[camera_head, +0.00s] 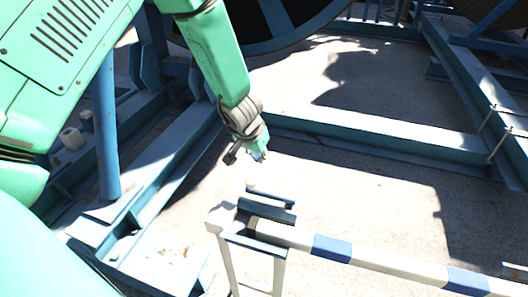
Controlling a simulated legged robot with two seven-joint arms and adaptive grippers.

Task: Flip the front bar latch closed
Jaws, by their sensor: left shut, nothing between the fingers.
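The front bar (390,263), white with blue bands, runs from the lower middle to the lower right. Its left end rests on a white and blue post (252,262). The blue latch (267,208) is at the top of this post, at the bar's left end; I cannot tell for certain how far it is turned. My left gripper (260,156) hangs above and behind the latch, fingers pointing down. It is shut and empty, and appears apart from the latch. My right gripper is not in view.
A blue steel frame (380,136) crosses behind the bar, with another beam (150,190) on the left. A blue upright pole (105,130) stands at left. Part of a large dark reel (262,22) is at the top. Bare concrete lies between.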

